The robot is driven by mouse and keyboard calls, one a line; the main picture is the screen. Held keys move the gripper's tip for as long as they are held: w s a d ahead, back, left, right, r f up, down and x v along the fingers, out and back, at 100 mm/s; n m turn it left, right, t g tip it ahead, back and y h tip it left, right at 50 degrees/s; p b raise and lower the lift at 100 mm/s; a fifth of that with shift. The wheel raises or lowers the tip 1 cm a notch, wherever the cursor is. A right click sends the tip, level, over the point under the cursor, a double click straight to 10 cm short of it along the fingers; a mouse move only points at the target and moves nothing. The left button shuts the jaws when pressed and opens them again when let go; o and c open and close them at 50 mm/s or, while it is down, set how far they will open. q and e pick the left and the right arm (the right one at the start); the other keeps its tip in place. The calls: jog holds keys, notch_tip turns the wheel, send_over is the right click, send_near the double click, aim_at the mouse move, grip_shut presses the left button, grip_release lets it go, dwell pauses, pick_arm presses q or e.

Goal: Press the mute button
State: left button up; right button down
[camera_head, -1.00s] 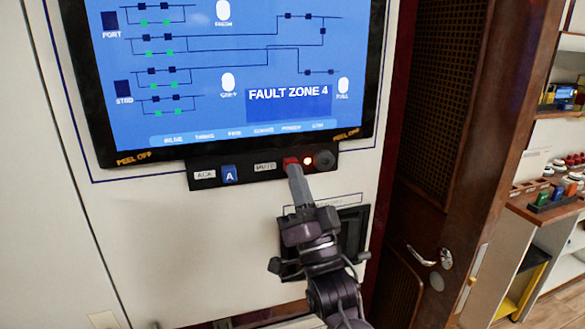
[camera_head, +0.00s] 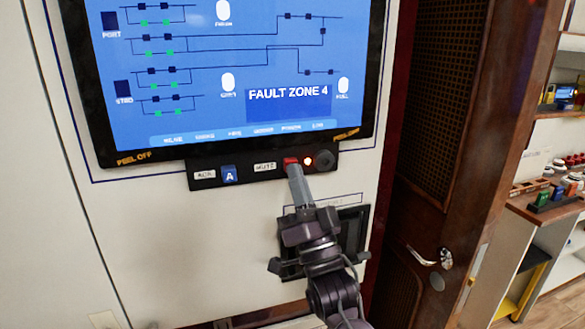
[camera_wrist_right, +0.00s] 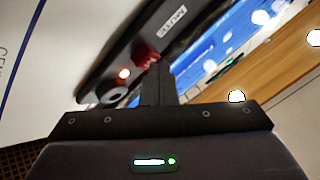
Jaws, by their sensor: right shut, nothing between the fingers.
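The red mute button (camera_head: 290,160) sits on the black control strip (camera_head: 205,185) under the screen, just right of a white label that reads MUTE in the wrist view. A small lit red lamp (camera_head: 308,161) is to its right. My right gripper (camera_head: 294,168) is shut and empty, with its fingertips at the lower edge of the button. In the right wrist view the fingertips (camera_wrist_right: 158,66) overlap the red button (camera_wrist_right: 146,56); whether they touch it or press it in, I cannot tell. My left gripper is not in view.
A blue button marked A (camera_head: 229,174) and a dark round knob (camera_head: 324,160) share the strip. The screen (camera_head: 180,110) above shows FAULT ZONE 4. A dark recessed panel (camera_head: 352,230) is behind my right arm. A brown door (camera_head: 430,130) stands at the right.

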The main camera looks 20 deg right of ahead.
jog(key=shift+w, duration=0.15)
dwell(0.5)
jog(key=shift+w, duration=0.3)
jog(key=shift+s, duration=0.45)
jog(key=s, duration=0.6)
jog(key=shift+b, duration=0.45)
